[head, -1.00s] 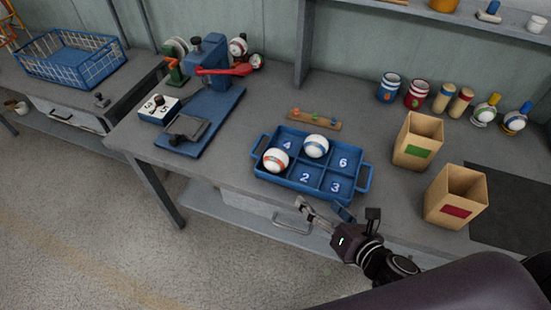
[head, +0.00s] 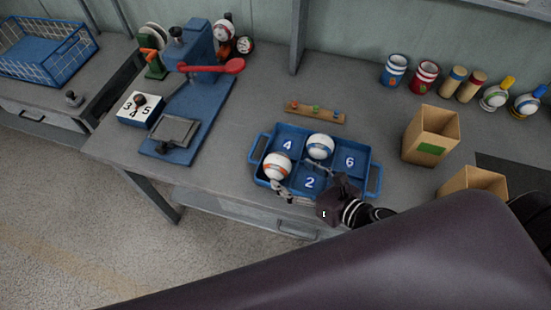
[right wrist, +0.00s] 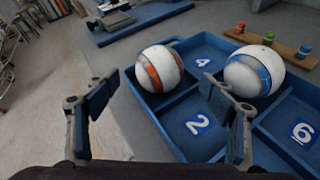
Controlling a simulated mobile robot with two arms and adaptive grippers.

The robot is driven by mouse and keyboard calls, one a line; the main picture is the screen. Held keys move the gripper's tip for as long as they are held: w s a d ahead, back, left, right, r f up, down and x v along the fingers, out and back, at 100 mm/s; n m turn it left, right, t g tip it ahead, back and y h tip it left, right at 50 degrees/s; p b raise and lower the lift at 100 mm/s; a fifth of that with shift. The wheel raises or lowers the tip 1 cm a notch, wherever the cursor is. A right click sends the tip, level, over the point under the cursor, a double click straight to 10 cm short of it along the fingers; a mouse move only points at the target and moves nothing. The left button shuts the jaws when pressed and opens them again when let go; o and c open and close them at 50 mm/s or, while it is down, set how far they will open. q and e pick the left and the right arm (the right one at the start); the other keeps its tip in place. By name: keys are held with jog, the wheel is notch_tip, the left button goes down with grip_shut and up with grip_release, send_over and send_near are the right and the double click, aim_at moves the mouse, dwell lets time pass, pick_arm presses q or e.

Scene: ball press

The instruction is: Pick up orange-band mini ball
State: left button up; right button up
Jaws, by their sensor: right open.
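The orange-band mini ball (head: 277,166) is white with an orange stripe and sits in the front-left compartment of the blue tray (head: 372,176). It also shows in the right wrist view (right wrist: 159,69), ahead of the fingers. A white ball with a blue band (head: 320,147) sits in the back-middle compartment and shows at the right in the right wrist view (right wrist: 254,72). My right gripper (head: 308,191) is open and empty at the tray's front side, close to the orange-band ball. In the right wrist view the open fingers (right wrist: 163,122) are apart, with nothing between them. My left gripper is not in view.
A blue press with a red lever (head: 211,68) stands at the left of the bench. A wooden strip with coloured knobs (head: 315,112) lies behind the tray. Two cardboard boxes, one with a green label (head: 431,134), stand at the right. Bench between press and tray is clear.

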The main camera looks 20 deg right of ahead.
aim_at(286, 170)
jog(key=shift+w+a+p, duration=0.35)
jog(key=shift+w, duration=0.2)
jog(key=p+x, duration=0.1)
jog(key=x, duration=0.3)
jog(key=shift+w+f, duration=0.1)
jog(key=shift+w, duration=0.1)
jog(key=shift+f, duration=0.1)
jog(key=c, duration=0.4)
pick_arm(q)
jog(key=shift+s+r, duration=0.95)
pick_arm(e)
jog(key=c, duration=0.8)
